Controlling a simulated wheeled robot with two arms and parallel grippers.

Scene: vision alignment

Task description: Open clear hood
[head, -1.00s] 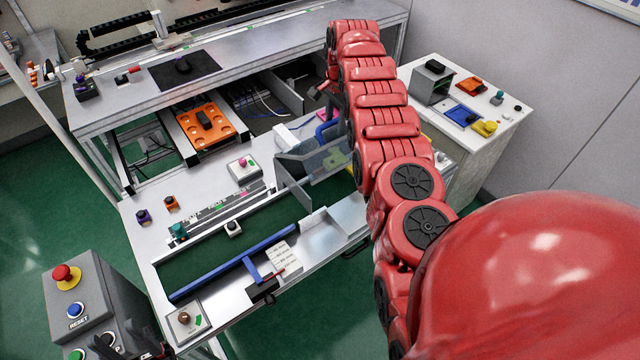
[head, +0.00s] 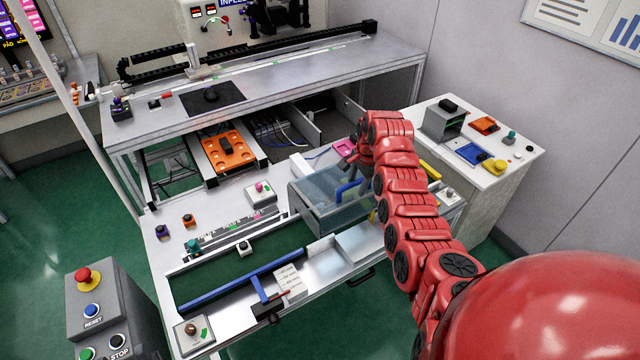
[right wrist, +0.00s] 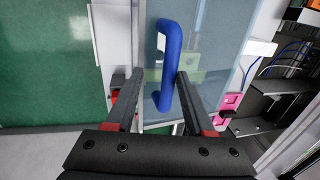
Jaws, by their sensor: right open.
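The clear hood (head: 318,190) is a see-through grey box-like cover on the white workbench, with a blue bar handle (head: 349,189). In the right wrist view the hood's clear panel (right wrist: 212,45) fills the upper middle, and the blue handle (right wrist: 163,55) crosses it upright. My right gripper (right wrist: 159,74) is open. Its two dark fingers point at the handle, one on each side of it in the picture; I cannot tell whether they touch it. In the head view the red right arm reaches over the hood's right side, and its fingertips are hard to make out. My left gripper is not in view.
A raised metal shelf (head: 290,75) with a black rail stands behind the hood. A white side table (head: 520,150) with small parts stands to the right. A button box (head: 95,310) stands at the lower left. A blue bar (head: 235,282) lies along the bench front.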

